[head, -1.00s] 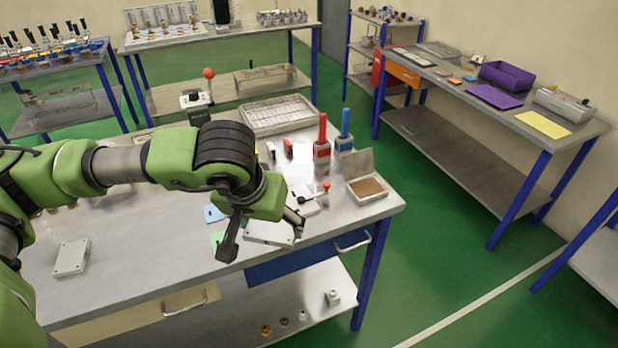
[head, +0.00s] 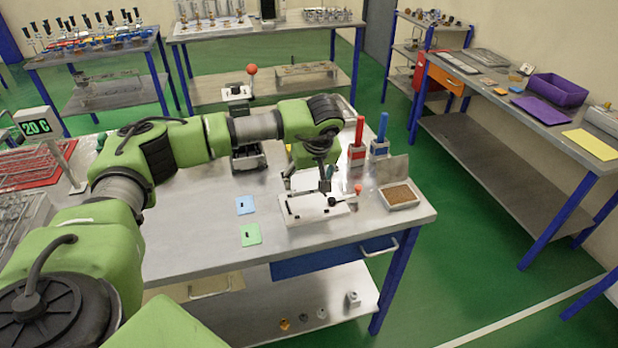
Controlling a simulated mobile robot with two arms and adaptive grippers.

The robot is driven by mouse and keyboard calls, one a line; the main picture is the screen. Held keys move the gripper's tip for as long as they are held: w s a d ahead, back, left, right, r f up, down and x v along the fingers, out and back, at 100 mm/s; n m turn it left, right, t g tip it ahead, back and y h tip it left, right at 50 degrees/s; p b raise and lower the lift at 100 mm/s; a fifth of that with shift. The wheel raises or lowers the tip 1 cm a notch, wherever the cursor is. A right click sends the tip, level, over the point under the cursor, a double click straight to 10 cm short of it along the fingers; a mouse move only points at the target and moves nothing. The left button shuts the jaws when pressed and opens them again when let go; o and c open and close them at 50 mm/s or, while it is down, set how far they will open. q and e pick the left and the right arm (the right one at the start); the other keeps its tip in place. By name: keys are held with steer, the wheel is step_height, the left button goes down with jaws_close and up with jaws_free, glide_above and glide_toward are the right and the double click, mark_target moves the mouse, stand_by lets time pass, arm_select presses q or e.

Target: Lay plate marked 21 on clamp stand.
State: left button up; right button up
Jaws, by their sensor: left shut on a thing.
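The clamp stand (head: 312,211) is a white base near the table's front right, with a dark fitting and a red-balled lever beside it. A blue plate (head: 245,205) and a green plate (head: 251,235) lie flat on the table left of it, each with a dark mark too small to read. My left gripper (head: 308,187) points down over the back of the stand. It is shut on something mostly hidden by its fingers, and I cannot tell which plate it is. My right gripper is out of view.
A red-handled block (head: 357,152) and a blue-handled block (head: 380,146) stand behind the stand. An open box with brown filling (head: 399,195) is to its right. A tall red-balled lever device (head: 238,92) stands at the back. The table front around the plates is clear.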

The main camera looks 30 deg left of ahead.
mark_target(307, 203)
arm_select(q)
steer(key=shift+f+b, duration=0.25)
steer(key=shift+b, duration=0.05)
steer(key=shift+f+b, duration=2.15)
steer(key=shift+f, duration=0.8)
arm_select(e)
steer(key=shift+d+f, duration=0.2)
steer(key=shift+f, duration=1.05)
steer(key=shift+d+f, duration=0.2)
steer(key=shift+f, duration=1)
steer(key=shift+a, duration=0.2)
arm_select(q)
steer(key=shift+f, duration=0.15)
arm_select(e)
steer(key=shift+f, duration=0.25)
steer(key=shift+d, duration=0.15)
arm_select(q)
steer(key=o, duration=1.4)
steer(key=shift+o, duration=0.2)
steer(key=shift+s, duration=0.1)
